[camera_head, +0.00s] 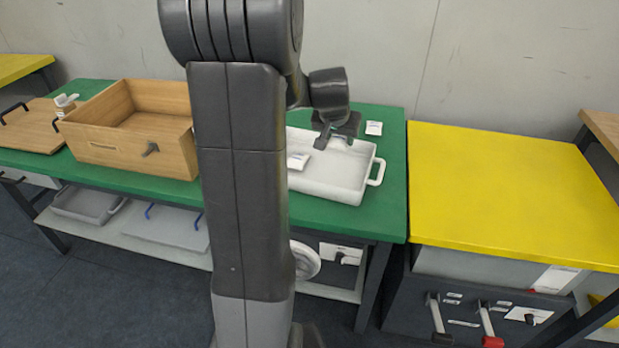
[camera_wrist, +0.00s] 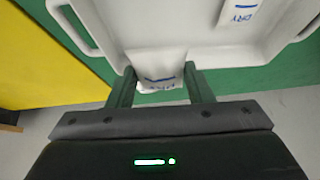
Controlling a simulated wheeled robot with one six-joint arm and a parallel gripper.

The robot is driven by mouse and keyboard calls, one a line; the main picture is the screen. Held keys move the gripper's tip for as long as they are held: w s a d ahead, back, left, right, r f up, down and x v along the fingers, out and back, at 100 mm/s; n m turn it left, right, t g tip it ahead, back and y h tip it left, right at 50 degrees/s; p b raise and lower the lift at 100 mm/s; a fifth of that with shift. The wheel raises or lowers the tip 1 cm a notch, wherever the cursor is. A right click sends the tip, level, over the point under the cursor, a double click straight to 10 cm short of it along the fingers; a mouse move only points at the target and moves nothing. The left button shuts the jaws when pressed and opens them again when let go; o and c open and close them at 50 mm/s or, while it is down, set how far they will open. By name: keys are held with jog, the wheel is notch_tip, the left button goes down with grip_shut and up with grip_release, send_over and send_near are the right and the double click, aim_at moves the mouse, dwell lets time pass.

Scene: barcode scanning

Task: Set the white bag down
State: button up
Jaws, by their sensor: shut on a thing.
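My gripper (camera_head: 338,138) is over the far side of a white tray (camera_head: 335,192) on the green table. In the wrist view, my gripper (camera_wrist: 160,70) is shut on a white bag (camera_wrist: 158,75) with a blue mark. The bag sits between the two fingers, in front of the tray's rim in that view. I cannot tell whether it touches the tray. A second white bag (camera_head: 297,160) lies in the tray; in the wrist view this bag (camera_wrist: 240,12) reads "DRY". A third white packet (camera_head: 374,128) lies on the table behind the tray.
A wooden box (camera_head: 130,155) stands left of the tray on the green table (camera_head: 392,200). My arm hides part of the tray's left side. A bare yellow table (camera_head: 510,185) stands to the right. A wall is behind.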

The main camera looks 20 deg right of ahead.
aim_at(333, 147)
jog(key=shift+f+b, duration=1.4)
jog(key=shift+f, duration=3.7)
jog(key=o, duration=1)
jog(key=shift+r, duration=0.1)
jog(key=shift+s+a+r+p, duration=0.1)
jog(key=shift+r+p, duration=0.35)
jog(key=shift+r, duration=0.1)
jog(key=p+v, duration=0.2)
jog(key=v, duration=0.9)
